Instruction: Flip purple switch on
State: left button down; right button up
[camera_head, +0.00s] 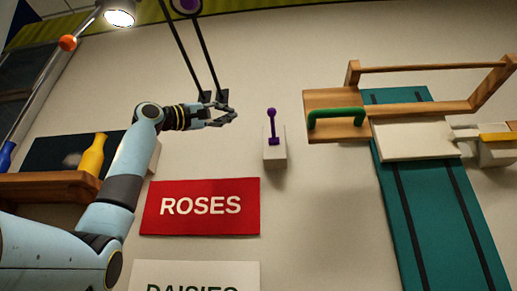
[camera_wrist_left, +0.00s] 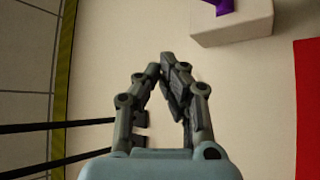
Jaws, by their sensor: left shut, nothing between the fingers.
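The purple switch (camera_head: 272,124) is a lever with a round knob, standing up from a small white box (camera_head: 274,155) in the middle of the head view. In the left wrist view, part of the purple switch (camera_wrist_left: 222,5) shows at the top edge on its white box (camera_wrist_left: 232,27). My left gripper (camera_head: 235,114) is shut and empty, to the left of the switch and apart from it. In the left wrist view its fingertips (camera_wrist_left: 162,65) meet over bare pale surface. My right gripper is not in view.
A red ROSES sign (camera_head: 203,207) lies below the switch, with a white DAISIES sign (camera_head: 194,275) under it. Two dark rods (camera_head: 190,50) run close to my left gripper. A wooden frame with a green handle (camera_head: 337,114) stands to the right. A yellow bottle (camera_head: 91,156) is at left.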

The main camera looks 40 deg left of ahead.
pick_arm(q)
jog(key=shift+w, duration=0.1)
notch_tip(320, 180, up, 5)
jog(key=p, duration=0.7)
send_over(273, 126)
jog(key=s+a, duration=0.2)
jog(key=a, duration=0.3)
jog(key=d+f, duration=0.1)
jog(key=s+d+f, duration=0.1)
jog(key=d, duration=0.1)
jog(key=shift+s+f, duration=0.3)
jog(key=shift+f, duration=0.1)
